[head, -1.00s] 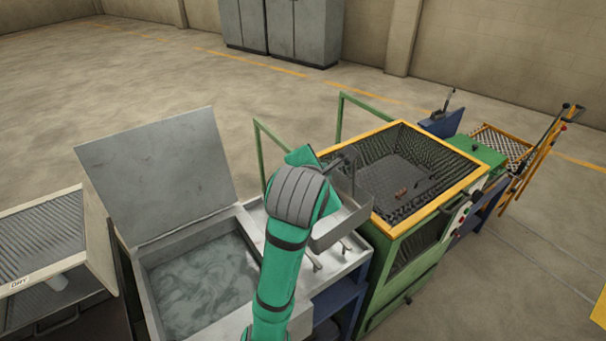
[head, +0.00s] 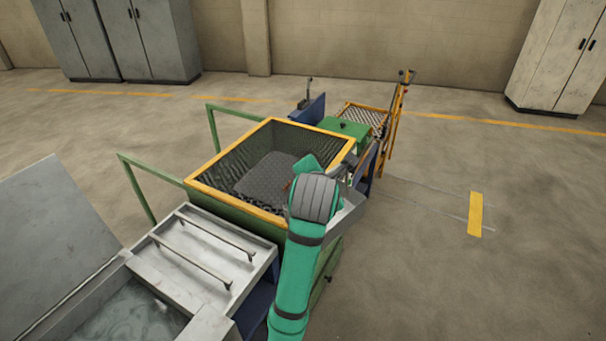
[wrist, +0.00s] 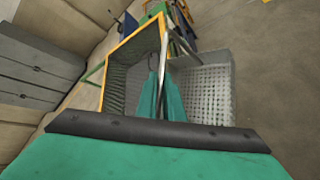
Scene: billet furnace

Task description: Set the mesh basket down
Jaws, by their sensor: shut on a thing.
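The mesh basket is a grey metal tray with a perforated floor. It fills the centre right of the wrist view (wrist: 210,92), and a corner of it (head: 349,213) shows right of my arm in the head view. My gripper (wrist: 162,78) is shut on the basket at its near wall or handle; the exact grip is hard to make out. The basket is held up in the air beside the green machine with a yellow rim (head: 235,204). In the head view my arm hides most of the basket and the fingers.
The yellow-rimmed machine has a dark mesh-lined well. A grey drain shelf with two rails (head: 205,250) stands left of my arm, beside a liquid tank (head: 130,315). A green box (head: 343,127) and an orange-framed rack (head: 365,117) stand behind. Open floor lies to the right.

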